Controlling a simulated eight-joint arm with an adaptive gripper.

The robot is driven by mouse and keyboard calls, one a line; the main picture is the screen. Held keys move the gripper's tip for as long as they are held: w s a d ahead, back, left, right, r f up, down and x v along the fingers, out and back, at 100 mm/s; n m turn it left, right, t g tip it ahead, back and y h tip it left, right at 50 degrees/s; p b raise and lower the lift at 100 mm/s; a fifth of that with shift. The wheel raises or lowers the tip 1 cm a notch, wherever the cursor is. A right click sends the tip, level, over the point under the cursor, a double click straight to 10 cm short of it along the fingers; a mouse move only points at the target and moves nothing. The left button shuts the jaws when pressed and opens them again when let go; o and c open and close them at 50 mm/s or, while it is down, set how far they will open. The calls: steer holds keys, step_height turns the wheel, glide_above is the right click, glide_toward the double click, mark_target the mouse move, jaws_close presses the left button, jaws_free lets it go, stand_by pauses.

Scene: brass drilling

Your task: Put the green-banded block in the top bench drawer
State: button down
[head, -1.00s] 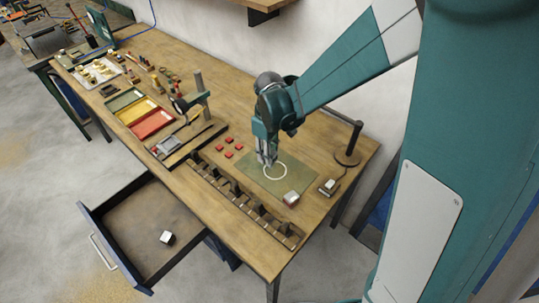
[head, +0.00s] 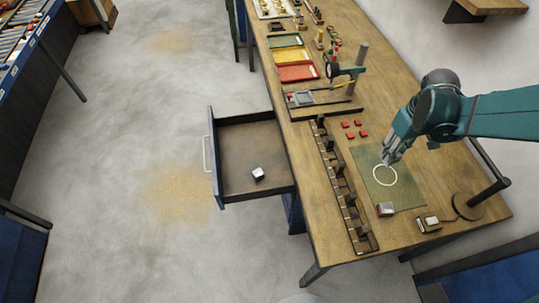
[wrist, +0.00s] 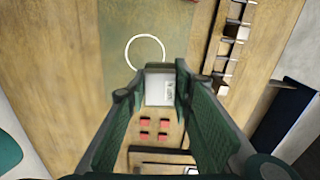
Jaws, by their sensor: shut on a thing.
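My gripper (head: 387,160) is shut on a block with a pale, labelled top, best seen in the wrist view (wrist: 160,88). No green band shows on the held block from here. It is over the green mat (head: 405,194), close to the white ring (head: 385,175); I cannot tell whether it touches the mat. The top bench drawer (head: 236,190) is pulled open at the bench's left side. A pale-topped block with dark sides (head: 258,173) lies in it. Another pale block (head: 385,209) sits at the mat's near edge, its band not readable.
A slotted dark rack (head: 343,190) runs along the bench edge between mat and drawer. Several red pieces (head: 355,128) lie beyond the mat. A small device (head: 431,221) and a round-based post (head: 467,206) stand at right. Coloured trays (head: 293,56) and a magnifier stand (head: 345,70) are farther back.

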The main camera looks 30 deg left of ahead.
steer(key=shift+r, duration=1.4)
steer(key=w+a+n+b, duration=0.2)
steer(key=w+a+b, duration=0.15)
steer(key=a, duration=1.25)
steer(key=n+b, duration=0.6)
steer(key=b, duration=0.4)
glide_above(254, 156)
step_height(254, 156, down, 27)
steer(key=shift+r, duration=0.2)
steer(key=shift+f+b, duration=0.45)
steer(key=shift+f, duration=2.65)
